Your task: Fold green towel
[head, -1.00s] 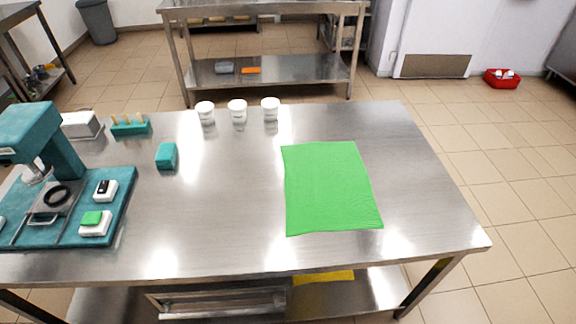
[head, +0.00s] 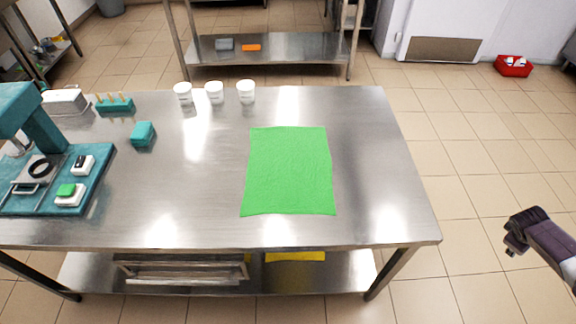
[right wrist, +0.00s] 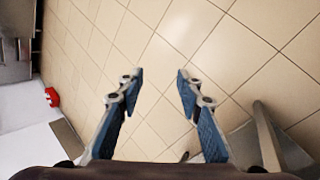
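The green towel (head: 290,172) lies flat and spread out on the right half of the steel table (head: 385,215) in the head view. My right gripper (head: 512,240) shows at the right edge of the head view, off the table's right side and apart from the towel. In the right wrist view its two fingers (right wrist: 157,80) are spread apart with only floor tiles between them, so it is open and empty. My left gripper is not in any view.
Three white tubs (head: 214,93) stand at the table's back edge. A teal box (head: 143,134), a teal holder (head: 115,104) and a teal machine (head: 45,165) are on the left. The table around the towel is clear. A red bin (head: 514,66) sits on the floor.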

